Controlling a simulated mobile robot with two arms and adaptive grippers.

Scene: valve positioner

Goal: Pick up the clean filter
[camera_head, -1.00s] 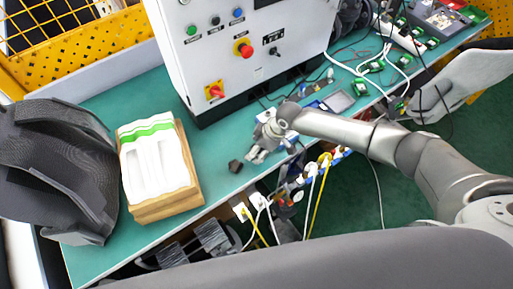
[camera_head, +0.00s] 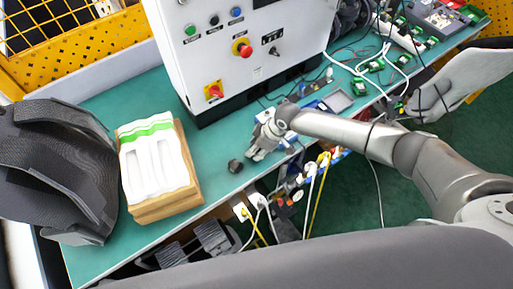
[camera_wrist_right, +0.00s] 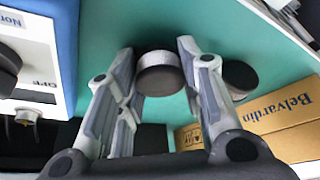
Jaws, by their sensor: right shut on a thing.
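My right gripper (camera_head: 257,153) is low over the green bench top, its fingers pointing down and left. In the right wrist view, my right gripper (camera_wrist_right: 156,62) is shut on a small round filter (camera_wrist_right: 160,75) with a grey rim and dark face. A second dark round piece (camera_wrist_right: 240,77) lies just outside the right finger; it seems to be the dark piece (camera_head: 235,166) left of the gripper in the head view. The held filter is not clear in the head view, hidden by the fingers. I cannot tell by look which piece is clean. My left gripper is not in view.
A cardboard box (camera_head: 167,205) with a white, green-striped tray (camera_head: 153,165) stands left on the bench (camera_head: 215,150). A white control cabinet (camera_head: 245,60) stands behind the gripper. Cables and sockets (camera_head: 290,190) hang at the front edge. A large dark ribbed shape (camera_head: 55,170) fills the left.

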